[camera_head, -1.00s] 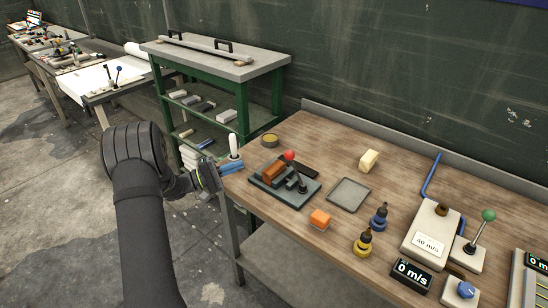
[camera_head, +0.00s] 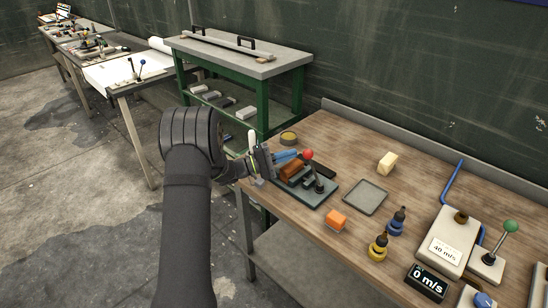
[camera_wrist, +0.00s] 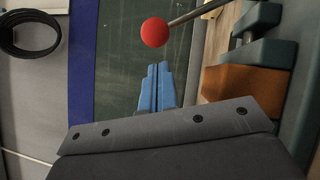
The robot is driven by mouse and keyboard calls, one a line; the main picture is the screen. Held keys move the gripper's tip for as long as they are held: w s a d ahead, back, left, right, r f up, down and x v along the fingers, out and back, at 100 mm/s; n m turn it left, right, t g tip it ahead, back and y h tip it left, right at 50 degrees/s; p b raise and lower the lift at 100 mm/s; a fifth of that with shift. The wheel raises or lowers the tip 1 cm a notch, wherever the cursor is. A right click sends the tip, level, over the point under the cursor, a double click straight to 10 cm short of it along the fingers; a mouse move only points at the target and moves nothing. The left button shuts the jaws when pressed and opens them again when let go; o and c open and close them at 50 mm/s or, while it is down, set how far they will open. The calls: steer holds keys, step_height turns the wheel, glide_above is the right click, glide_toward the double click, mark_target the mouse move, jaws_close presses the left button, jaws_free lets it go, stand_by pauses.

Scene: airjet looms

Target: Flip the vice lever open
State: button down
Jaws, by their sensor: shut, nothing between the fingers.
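The vice (camera_head: 305,184) is a dark grey-green block on the wooden bench, with an orange-brown piece (camera_head: 292,171) in it. Its lever (camera_head: 313,170) stands up and ends in a red ball (camera_head: 308,154). My gripper (camera_head: 290,155) has blue fingers, shut and empty, just left of the red ball. In the wrist view the blue fingertips (camera_wrist: 158,72) point towards the red ball (camera_wrist: 155,32), with a gap between them. The lever rod (camera_wrist: 200,12) runs from the ball to the upper right. The orange-brown piece (camera_wrist: 245,85) and the vice jaw (camera_wrist: 262,54) are at right.
A control box stands at right.

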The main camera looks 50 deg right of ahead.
steer(key=shift+s+d+r, duration=0.1)
steer(key=shift+s+r, duration=0.05)
steer(key=shift+s, duration=0.3)
steer(key=shift+s+d+r, duration=0.1)
steer(key=shift+s+r, duration=0.05)
steer(key=shift+s, duration=0.25)
steer(key=shift+s+r+m, duration=0.4)
steer(key=shift+r+m, duration=0.1)
steer(key=s+r+m+t+y, duration=0.3)
steer(key=s+m, duration=0.5)
steer(key=s, duration=0.4)
steer(key=shift+s+m+t+y, duration=0.3)
steer(key=shift+s+t+y, duration=0.1)
steer(key=shift+t+y, duration=0.55)
steer(key=shift+s+f, duration=0.1)
steer(key=shift+f, duration=0.05)
steer(key=shift+a, duration=0.1)
